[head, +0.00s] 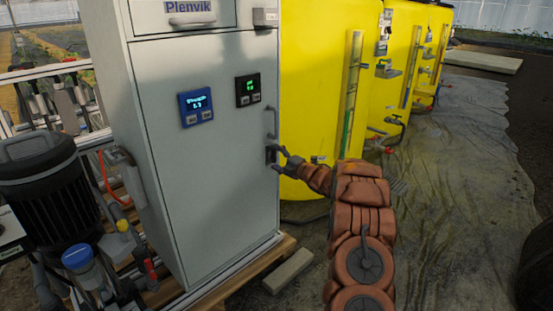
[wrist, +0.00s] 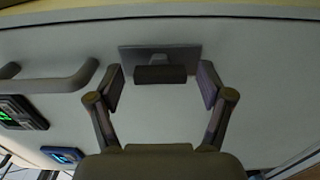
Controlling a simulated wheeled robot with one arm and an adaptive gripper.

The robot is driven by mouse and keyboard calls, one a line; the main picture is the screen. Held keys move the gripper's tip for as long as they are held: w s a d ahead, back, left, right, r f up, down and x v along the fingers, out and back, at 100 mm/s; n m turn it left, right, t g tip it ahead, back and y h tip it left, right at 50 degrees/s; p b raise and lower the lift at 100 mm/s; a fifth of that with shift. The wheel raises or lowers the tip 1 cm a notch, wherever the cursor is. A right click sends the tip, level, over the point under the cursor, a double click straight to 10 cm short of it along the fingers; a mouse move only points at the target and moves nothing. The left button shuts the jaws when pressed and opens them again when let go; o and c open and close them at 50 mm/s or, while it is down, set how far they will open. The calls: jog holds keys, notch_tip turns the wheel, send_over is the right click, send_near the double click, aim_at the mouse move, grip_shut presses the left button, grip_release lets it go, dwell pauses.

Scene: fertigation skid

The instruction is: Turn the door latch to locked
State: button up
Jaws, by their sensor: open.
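The door latch (head: 271,154) is a small dark plate with a knob on the right edge of the grey cabinet door (head: 205,190), below the door handle. In the wrist view the latch knob (wrist: 160,75) is a short dark bar in front of its grey plate (wrist: 185,53), its long side along the plate's. My gripper (head: 282,160) is at the latch. In the wrist view my gripper (wrist: 162,86) is open, with one finger on each side of the knob and a visible gap at both sides. The door looks closed.
A vertical bar handle (head: 272,122) sits just above the latch; it shows at the left in the wrist view (wrist: 50,82). Two small displays (head: 196,107) (head: 248,90) are on the door. Yellow tanks (head: 315,80) stand close at the right. A pump (head: 45,175) stands left.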

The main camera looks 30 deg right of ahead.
jog(key=v, duration=1.2)
dwell(0.4)
notch_tip(320, 180, up, 14)
jog(key=w+a+m+g+h+p, duration=0.25)
jog(key=m+h+p, duration=0.3)
jog(key=p, duration=0.35)
jog(key=s+a+r+m+g+h+p, duration=0.3)
jog(key=s+a+r+m+g+p, duration=0.3)
jog(key=r+p, duration=0.35)
jog(key=s+a+r+m+g+y+p, duration=0.1)
jog(key=s+a+r+m+g+p, duration=0.2)
jog(key=s+a, duration=0.6)
jog(key=s+a+r+m+g+y+p, duration=0.2)
jog(key=s+a+r+p, duration=0.5)
jog(key=s, duration=1.3)
jog(key=s+a+r+m+g+y+p, duration=0.1)
jog(key=s+a+r+m+g+p, duration=0.3)
jog(key=s+a, duration=0.8)
jog(key=s+r+g+p, duration=0.2)
jog(key=s+p, duration=0.1)
jog(key=p, duration=0.1)
jog(key=shift+s+p, duration=0.25)
jog(key=shift+p, duration=0.05)
